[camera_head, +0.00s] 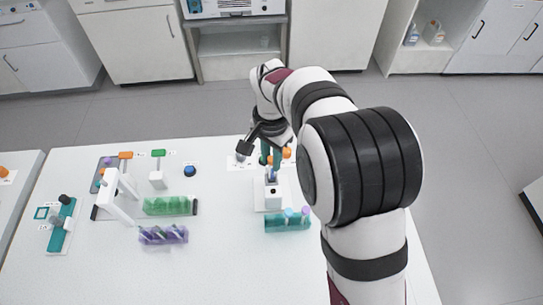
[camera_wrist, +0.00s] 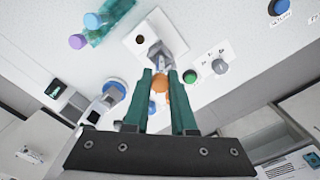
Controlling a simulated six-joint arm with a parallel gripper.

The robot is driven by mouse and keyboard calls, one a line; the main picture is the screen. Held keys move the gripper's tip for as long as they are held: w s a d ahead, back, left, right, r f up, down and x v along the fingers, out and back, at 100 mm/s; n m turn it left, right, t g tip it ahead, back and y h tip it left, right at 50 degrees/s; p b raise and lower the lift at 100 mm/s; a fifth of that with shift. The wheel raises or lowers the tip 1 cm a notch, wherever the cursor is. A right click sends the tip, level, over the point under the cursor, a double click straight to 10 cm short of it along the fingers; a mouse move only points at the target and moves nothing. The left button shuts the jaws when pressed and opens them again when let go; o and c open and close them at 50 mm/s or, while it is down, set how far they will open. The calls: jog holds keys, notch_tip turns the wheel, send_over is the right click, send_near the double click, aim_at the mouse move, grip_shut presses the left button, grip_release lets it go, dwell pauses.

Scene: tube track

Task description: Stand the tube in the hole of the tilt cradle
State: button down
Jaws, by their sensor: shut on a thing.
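The tilt cradle (camera_head: 273,198) is a white block on a square white base, right of the table's middle; its base also shows ahead of the fingers in the wrist view (camera_wrist: 140,42). My gripper (camera_head: 269,161) has teal fingers pointing down just above the cradle. In the wrist view my gripper (camera_wrist: 158,72) is closed on the tube (camera_wrist: 157,52), which shows grey-blue between the fingertips. The tube's lower part (camera_head: 271,177) stands over or in the top of the cradle; I cannot tell how deep. The fingers hide much of the tube.
A teal rack (camera_head: 288,224) with capped tubes stands just in front of the cradle. Green (camera_head: 168,206) and purple (camera_head: 163,235) racks stand left. A labelled panel with grey (camera_wrist: 220,66) and green (camera_wrist: 190,76) knobs lies behind the cradle. The table between cradle and left racks is clear.

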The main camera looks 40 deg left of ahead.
jog(key=shift+f, duration=0.45)
jog(key=shift+f, duration=0.3)
jog(key=shift+f, duration=0.45)
dwell(0.3)
jog(key=c, duration=0.7)
grip_release()
jog(key=shift+o, duration=0.2)
